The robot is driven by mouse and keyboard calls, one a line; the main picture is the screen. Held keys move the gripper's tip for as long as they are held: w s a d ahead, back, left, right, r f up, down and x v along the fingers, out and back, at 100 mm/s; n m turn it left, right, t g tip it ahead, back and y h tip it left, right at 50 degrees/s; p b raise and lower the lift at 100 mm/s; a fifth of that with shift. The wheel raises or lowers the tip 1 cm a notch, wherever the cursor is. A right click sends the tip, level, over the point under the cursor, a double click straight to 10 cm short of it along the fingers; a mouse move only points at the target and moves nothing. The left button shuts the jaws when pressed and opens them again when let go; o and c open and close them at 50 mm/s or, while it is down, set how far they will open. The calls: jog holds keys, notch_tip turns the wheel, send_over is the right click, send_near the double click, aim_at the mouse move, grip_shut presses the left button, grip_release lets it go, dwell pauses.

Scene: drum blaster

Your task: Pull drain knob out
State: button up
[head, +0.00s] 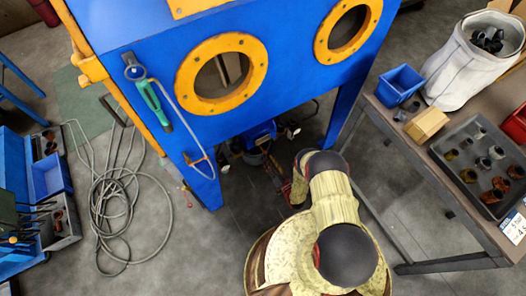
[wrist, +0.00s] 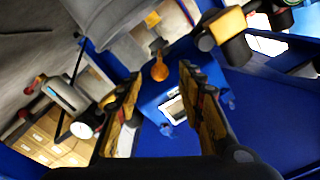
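A small orange knob-like part (wrist: 160,70) shows in the wrist view, in front of a blue surface; it may be the drain knob, but I cannot be sure. My gripper (wrist: 160,77) is open, with its two yellow and black fingers apart on either side of this part in the picture. The part looks farther off than the fingertips, and I see no contact. In the head view my arm reaches under the blue blaster cabinet (head: 285,85). The gripper there is small and partly hidden, and no drain knob can be made out.
A pressure gauge (wrist: 82,130) and pipe fittings lie left of the fingers in the wrist view. A cabinet leg (head: 345,110) stands close to my arm. A workbench (head: 420,150) with bins is at right. A coiled hose (head: 115,200) lies on the floor at left.

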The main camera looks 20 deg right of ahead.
jog(key=b+x, duration=0.1)
jog(key=x, duration=0.5)
jog(key=shift+w+a+b, duration=0.1)
jog(key=shift+w+b, duration=0.15)
jog(key=shift+b, duration=0.15)
jog(key=shift+c, duration=0.9)
jog(key=c, duration=0.7)
grip_shut()
